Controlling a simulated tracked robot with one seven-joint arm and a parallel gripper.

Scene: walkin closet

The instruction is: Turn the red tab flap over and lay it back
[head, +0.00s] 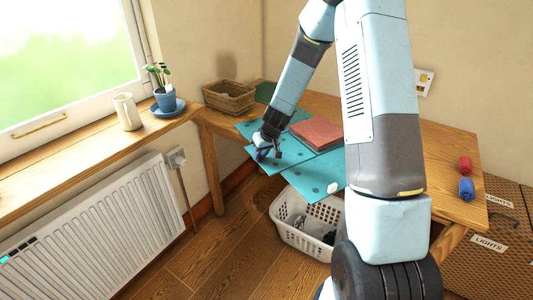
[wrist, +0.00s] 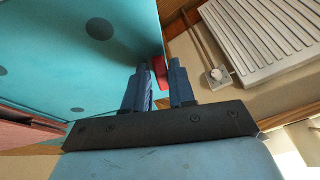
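A teal folder with dark dots lies on the wooden desk, its flap (head: 283,148) flat and jutting past the front left edge. My gripper (head: 262,153) is at the flap's left edge in the head view and hides the tab there. In the wrist view the red tab (wrist: 160,72) sits at the edge of the teal sheet (wrist: 60,50), between the two fingertips of my gripper (wrist: 160,78). The fingers are close together on either side of the tab. I cannot tell whether both press on it.
A red book (head: 317,132) lies on the teal sheets. A wicker basket (head: 228,97) stands at the desk's back left, and a red roll (head: 465,164) and a blue roll (head: 466,189) at the right. A white laundry basket (head: 300,232) is below. A radiator (head: 95,225) is at left.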

